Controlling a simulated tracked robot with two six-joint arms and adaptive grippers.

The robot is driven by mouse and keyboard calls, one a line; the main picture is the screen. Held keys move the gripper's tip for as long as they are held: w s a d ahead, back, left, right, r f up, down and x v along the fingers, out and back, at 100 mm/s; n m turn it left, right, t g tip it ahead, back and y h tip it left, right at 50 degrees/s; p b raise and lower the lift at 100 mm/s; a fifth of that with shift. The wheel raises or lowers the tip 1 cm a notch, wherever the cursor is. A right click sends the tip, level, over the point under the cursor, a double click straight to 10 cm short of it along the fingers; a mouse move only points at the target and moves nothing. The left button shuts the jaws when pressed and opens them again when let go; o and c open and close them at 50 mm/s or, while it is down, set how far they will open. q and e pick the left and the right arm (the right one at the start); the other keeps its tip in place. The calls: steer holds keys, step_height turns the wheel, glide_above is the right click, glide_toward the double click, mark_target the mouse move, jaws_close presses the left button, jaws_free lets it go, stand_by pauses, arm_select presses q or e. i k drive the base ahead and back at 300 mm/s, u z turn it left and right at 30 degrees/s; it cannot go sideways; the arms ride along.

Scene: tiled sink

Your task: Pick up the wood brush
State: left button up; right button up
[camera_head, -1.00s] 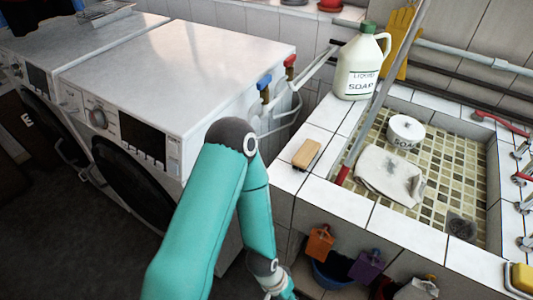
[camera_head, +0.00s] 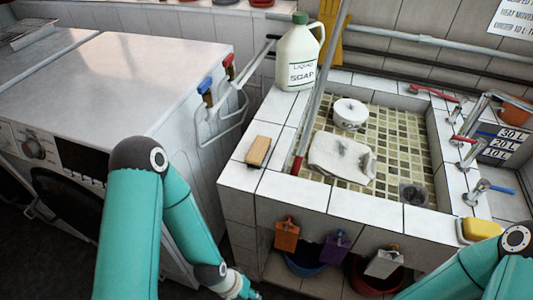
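A small block with a tan wooden top, which looks like the wood brush (camera_head: 258,151), lies on the white tiled ledge at the sink's left front corner. Nothing touches it. My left arm comes in at the lower left and bends down in front of the sink. Only its wrist shows at the bottom edge, below the brush, and its fingers are out of the frame. My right arm shows at the lower right corner, and its gripper is out of the frame.
A liquid soap jug (camera_head: 298,55) stands on the back left ledge. A pole (camera_head: 318,95) leans across the sink's left side. A cloth (camera_head: 340,157) and a white soap tub (camera_head: 350,114) lie in the basin. A yellow sponge (camera_head: 480,229) sits at the front right. Washing machines (camera_head: 120,80) stand left.

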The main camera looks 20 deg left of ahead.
mark_target(255, 155)
steer(key=z, duration=1.2)
steer(key=k, duration=1.05)
steer(key=u, duration=0.65)
steer(key=i, duration=1)
